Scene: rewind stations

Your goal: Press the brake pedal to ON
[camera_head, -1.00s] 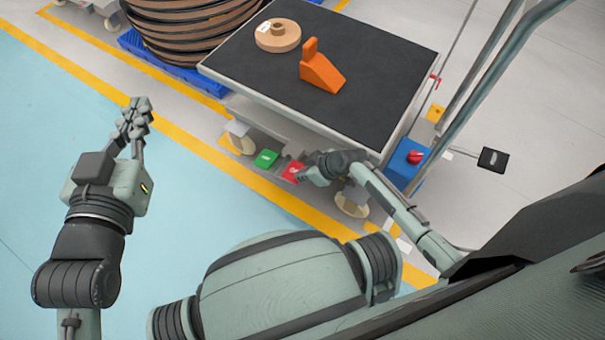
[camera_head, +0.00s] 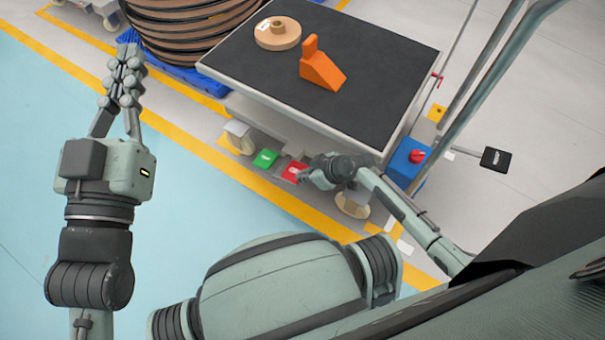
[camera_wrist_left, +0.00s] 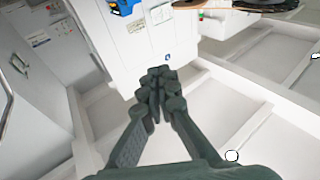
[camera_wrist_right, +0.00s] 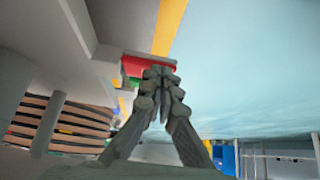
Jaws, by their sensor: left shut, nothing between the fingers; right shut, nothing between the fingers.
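A red pedal (camera_head: 294,171) and a green pedal (camera_head: 265,158) sit side by side low under the near edge of the cart (camera_head: 235,97). My right gripper (camera_head: 306,175) is shut and empty, with its fingertips at the red pedal. In the right wrist view the closed fingertips (camera_wrist_right: 158,76) are just in front of the red pedal (camera_wrist_right: 140,63), with a bit of the green pedal (camera_wrist_right: 134,83) behind. I cannot tell whether they touch it. My left gripper (camera_head: 127,55) is shut and empty, raised over the floor at the left; its closed fingers show in the left wrist view (camera_wrist_left: 160,80).
A brown spool (camera_head: 277,33) and an orange wedge (camera_head: 322,69) lie on the cart's black top. A caster (camera_head: 352,205) is close to my right gripper. A blue box with a red knob (camera_head: 416,156) is at the cart's right.

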